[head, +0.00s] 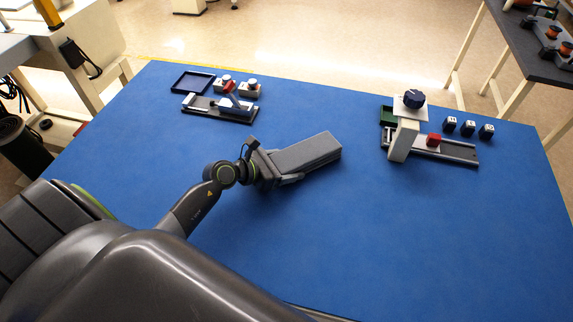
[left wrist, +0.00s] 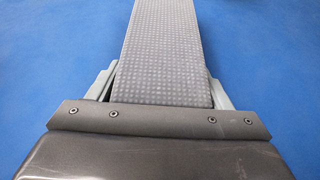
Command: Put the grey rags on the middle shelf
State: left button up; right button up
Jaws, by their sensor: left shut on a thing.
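A long grey folded rag block (head: 308,152) is in the middle of the blue table. In the left wrist view the grey rags (left wrist: 160,45) show a dotted weave and run straight out from between the fingers. My left gripper (head: 285,172) is shut on the near end of the rags. Its two fingers (left wrist: 160,90) lie along both sides of them. Whether the rags touch the table I cannot tell. My right gripper is not in view. No middle shelf can be made out in these views.
A fixture with a dark tray (head: 192,82) stands at back left. Another fixture with a dark knob (head: 414,98) and a red block (head: 434,140) stands at right, beside small dark blocks (head: 468,128).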

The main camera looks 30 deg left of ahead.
pick_arm(q)
jog(key=o, duration=0.6)
jog(key=shift+f, duration=0.15)
jog(key=shift+c, duration=0.2)
jog(key=o, duration=0.4)
jog(key=shift+o, duration=0.2)
